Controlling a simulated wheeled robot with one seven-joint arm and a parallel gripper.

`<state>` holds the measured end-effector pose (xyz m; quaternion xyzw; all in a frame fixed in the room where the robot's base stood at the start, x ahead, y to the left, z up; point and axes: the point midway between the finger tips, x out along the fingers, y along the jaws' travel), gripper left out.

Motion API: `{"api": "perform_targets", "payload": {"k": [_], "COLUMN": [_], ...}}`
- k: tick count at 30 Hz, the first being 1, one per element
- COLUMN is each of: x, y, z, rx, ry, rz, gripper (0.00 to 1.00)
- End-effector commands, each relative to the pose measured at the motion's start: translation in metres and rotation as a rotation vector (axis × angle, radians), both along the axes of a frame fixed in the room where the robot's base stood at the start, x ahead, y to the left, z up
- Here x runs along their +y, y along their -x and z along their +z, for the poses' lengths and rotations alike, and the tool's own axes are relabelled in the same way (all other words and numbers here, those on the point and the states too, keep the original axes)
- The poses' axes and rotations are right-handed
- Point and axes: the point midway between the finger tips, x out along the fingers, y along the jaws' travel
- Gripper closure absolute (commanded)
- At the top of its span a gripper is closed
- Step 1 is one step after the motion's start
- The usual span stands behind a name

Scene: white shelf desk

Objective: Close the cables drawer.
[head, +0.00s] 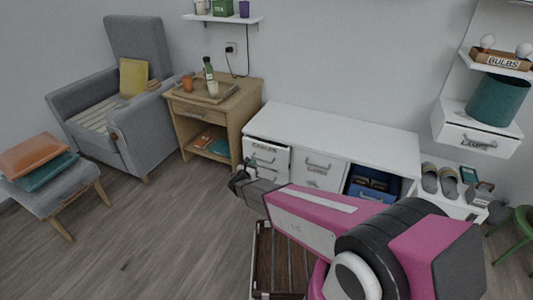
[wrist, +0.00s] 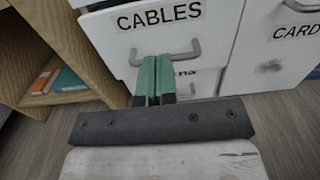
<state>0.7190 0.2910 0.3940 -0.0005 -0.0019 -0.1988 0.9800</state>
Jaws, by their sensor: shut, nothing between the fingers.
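The cables drawer (wrist: 118,36) is a white front labelled CABLES with a grey bar handle (wrist: 165,57), in the wrist view. It stands out a little from the white cabinet (head: 330,130); the drawer also shows in the head view (head: 268,150) at the cabinet's left end. How far out it stands is hard to tell. My gripper (wrist: 154,75) has its two green fingers together and empty, in front of the drawer face at the handle. Whether they touch it cannot be told. In the head view my gripper (head: 238,181) is low in front of the drawer.
Below is another drawer with a handle, its label partly hidden by my fingers. To the right is a front labelled CARD (wrist: 285,50). A wooden side table (head: 232,115) stands close on the left. A slatted dark wooden thing (head: 270,265) lies on the floor.

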Motion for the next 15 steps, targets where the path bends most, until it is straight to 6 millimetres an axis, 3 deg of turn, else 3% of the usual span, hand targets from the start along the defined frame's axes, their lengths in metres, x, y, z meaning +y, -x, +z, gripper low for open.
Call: {"api": "perform_targets", "payload": {"k": [1, 3, 7, 15], "x": [-0.018, -0.034, -0.049, -0.06], "y": [0.012, 0.019, 0.025, 0.0], "z": [0.002, 0.001, 0.0, -0.002], "rx": [0.003, 0.004, 0.003, 0.003], "ry": [0.001, 0.001, -0.001, -0.002], "rz": [-0.001, -0.001, 0.001, 0.001], "gripper": [1.0, 1.0, 1.0, 1.0]}}
